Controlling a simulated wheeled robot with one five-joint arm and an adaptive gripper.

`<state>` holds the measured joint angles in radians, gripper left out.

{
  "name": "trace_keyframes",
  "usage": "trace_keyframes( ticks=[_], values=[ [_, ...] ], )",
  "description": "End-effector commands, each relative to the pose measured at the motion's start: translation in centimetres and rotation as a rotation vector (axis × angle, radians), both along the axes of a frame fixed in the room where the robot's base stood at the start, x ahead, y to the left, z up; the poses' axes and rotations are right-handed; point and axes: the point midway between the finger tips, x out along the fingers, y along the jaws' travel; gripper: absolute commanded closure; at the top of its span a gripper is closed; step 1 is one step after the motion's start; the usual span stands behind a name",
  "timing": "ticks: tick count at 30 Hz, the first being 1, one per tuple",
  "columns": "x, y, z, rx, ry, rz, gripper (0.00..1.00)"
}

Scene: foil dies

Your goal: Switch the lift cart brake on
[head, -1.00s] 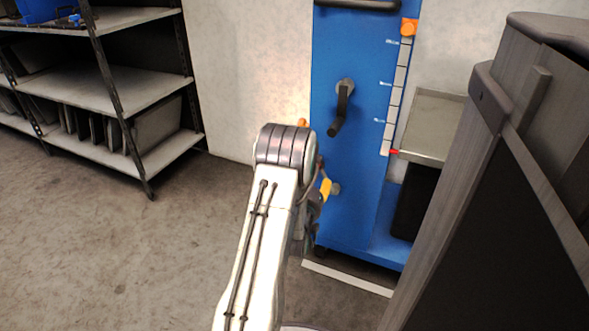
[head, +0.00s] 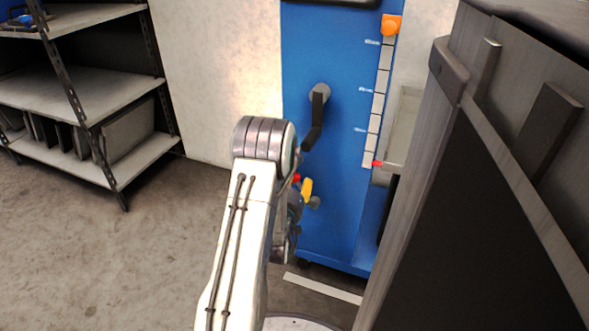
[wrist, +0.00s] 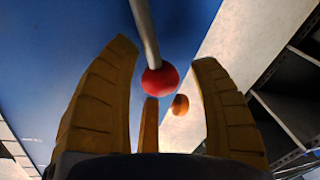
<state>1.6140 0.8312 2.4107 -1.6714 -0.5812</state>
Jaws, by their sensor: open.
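The lift cart (head: 345,130) is a blue upright panel with a black crank and a scale strip. In the wrist view, a grey rod (wrist: 145,32) with a red ball knob (wrist: 161,80) reaches down in front of the blue surface. I take it for the brake lever; its setting is not clear. My gripper (wrist: 165,58) is open, its yellow-brown fingers on both sides of the knob, with no clear grip on it. In the head view my gripper (head: 306,190) is low at the cart's left edge, mostly hidden by my arm.
An orange ball (wrist: 180,104) shows beyond the red knob. The crank (head: 315,120) sticks out above my gripper. A grey and black cabinet (head: 480,200) stands close on the right. A metal shelf unit (head: 90,95) is at the left, with open floor (head: 110,260) before it.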

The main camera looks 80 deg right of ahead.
Motion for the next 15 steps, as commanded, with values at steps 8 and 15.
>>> trace_keyframes(
  ticks=[8,15],
  values=[
    [-0.09,0.23,0.02,0.0,0.0,-0.002,0.44],
    [-0.08,0.22,0.01,0.0,0.0,-0.001,0.45]
  ],
)
